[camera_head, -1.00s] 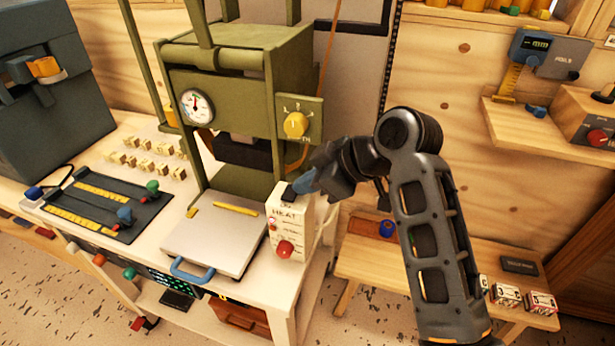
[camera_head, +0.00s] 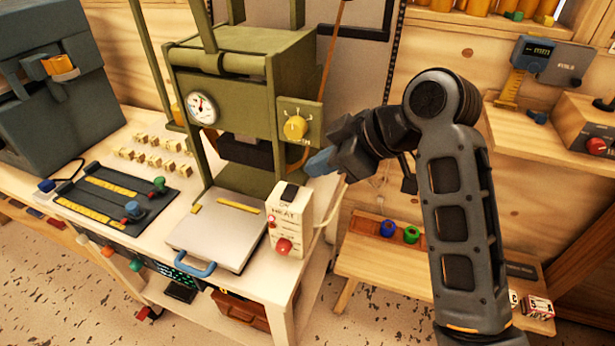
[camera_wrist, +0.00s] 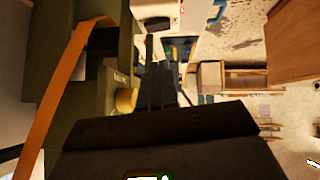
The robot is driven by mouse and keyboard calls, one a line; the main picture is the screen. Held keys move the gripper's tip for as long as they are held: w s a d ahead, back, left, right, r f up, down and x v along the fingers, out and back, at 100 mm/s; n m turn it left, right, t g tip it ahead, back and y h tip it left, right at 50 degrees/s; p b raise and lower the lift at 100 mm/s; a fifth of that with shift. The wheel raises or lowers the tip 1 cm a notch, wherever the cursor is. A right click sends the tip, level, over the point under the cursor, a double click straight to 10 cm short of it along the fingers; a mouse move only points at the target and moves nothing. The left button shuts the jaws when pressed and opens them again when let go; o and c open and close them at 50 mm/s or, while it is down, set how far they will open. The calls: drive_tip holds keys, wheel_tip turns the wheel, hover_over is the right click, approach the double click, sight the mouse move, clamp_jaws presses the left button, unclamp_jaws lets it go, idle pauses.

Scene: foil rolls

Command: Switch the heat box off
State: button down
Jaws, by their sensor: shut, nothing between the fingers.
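The heat box (camera_head: 289,222) is a small white box marked HEAT at the front right of the bench, beside the press plate. A black switch (camera_head: 289,192) sits on its top, and a red knob (camera_head: 284,246) is low on its front. I cannot tell the switch position. My gripper (camera_head: 320,163) has blue fingertips, is shut and empty, and is above and right of the switch, apart from it. In the wrist view the dark fingers (camera_wrist: 165,85) point away from the camera; the heat box is not clearly recognisable there.
The green press (camera_head: 235,95) with its gauge (camera_head: 202,108) and yellow dial (camera_head: 295,127) stands close left of my gripper. A metal plate (camera_head: 215,235) with a blue handle lies before it. A low wooden table (camera_head: 370,270) with coloured rolls is at the right.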

drive_tip(key=v, duration=0.5)
drive_tip(key=shift+d, duration=0.15)
drive_tip(key=shift+w+b, duration=0.1)
drive_tip(key=shift+b, duration=0.55)
drive_tip(key=b, duration=0.4)
drive_tip(key=shift+w, duration=0.3)
drive_tip(key=shift+r+b, duration=0.15)
drive_tip(key=shift+b, duration=0.65)
drive_tip(key=shift+r, duration=0.25)
drive_tip(key=shift+a, duration=0.2)
